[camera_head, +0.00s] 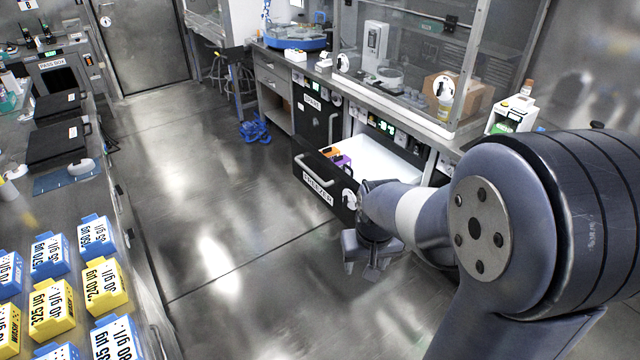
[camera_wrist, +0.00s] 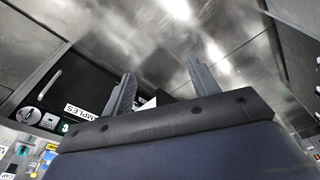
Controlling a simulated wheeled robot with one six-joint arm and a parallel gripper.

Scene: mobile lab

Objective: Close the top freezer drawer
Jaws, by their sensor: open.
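The freezer drawer (camera_head: 298,177) is pulled open below the bench in the head view. Its black front carries a FREEZER label and a light bar handle (camera_head: 316,168). Small orange and purple items (camera_head: 337,157) show inside its white interior. My gripper (camera_head: 366,262) hangs in front of the drawer front's right end, pointing down, and appears apart from it. In the wrist view my gripper (camera_wrist: 160,78) has its two fingers spread with nothing between them. A black front with a partly hidden label ending in MPLES (camera_wrist: 78,112) shows at the left there.
A bench with a glass-fronted cabinet (camera_head: 400,70) stands above the drawer. A blue object (camera_head: 254,130) lies on the floor farther back. The left bench holds several blue and yellow boxes (camera_head: 52,308). The metal floor between the benches is mostly clear.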

